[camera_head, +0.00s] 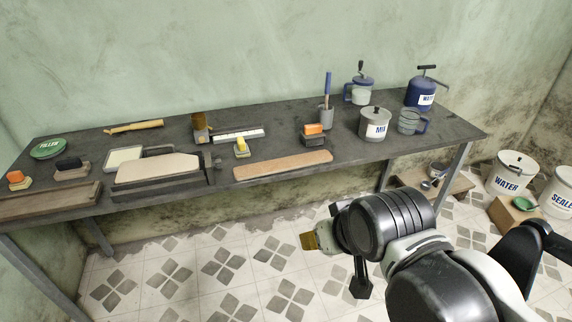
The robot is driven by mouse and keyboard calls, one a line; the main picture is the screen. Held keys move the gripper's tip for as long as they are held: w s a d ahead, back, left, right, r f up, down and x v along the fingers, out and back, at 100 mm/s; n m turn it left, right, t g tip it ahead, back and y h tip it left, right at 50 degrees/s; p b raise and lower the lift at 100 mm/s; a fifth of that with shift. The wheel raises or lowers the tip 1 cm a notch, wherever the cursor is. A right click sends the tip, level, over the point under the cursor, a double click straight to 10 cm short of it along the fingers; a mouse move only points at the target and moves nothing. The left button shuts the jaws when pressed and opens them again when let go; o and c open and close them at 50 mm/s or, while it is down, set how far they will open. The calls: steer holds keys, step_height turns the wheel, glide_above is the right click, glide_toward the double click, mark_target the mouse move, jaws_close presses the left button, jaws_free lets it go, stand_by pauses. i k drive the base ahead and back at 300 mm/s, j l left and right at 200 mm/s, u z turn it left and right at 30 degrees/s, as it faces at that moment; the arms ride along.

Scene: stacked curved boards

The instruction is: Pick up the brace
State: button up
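No single thing here is clearly the brace, and I cannot tell which object it is. A dark clamp-like fitting (211,167) stands at the right end of a pale board (158,171) on the dark workbench (290,115). A brown and grey upright tool (200,127) stands behind it. My gripper (335,262) is in front of the bench, over the tiled floor, apart from everything on the bench. A brass-coloured piece shows at its left side and a dark finger hangs below. My arm partly hides it, so its opening is unclear.
A long brown board (283,165) lies at the bench's front edge. A MIX pot (375,124), a clear jug (410,121) and a blue can (421,93) stand at the right. White buckets (511,174) and a cardboard box (512,216) stand on the floor. The floor before the bench is clear.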

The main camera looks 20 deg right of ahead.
mark_target(279, 166)
steer(key=u, duration=1.45)
steer(key=z, duration=1.6)
steer(key=i+l+u, duration=0.75)
steer(key=l+u, duration=0.2)
steer(key=i+l+u, duration=0.15)
steer(key=l+u, duration=0.2)
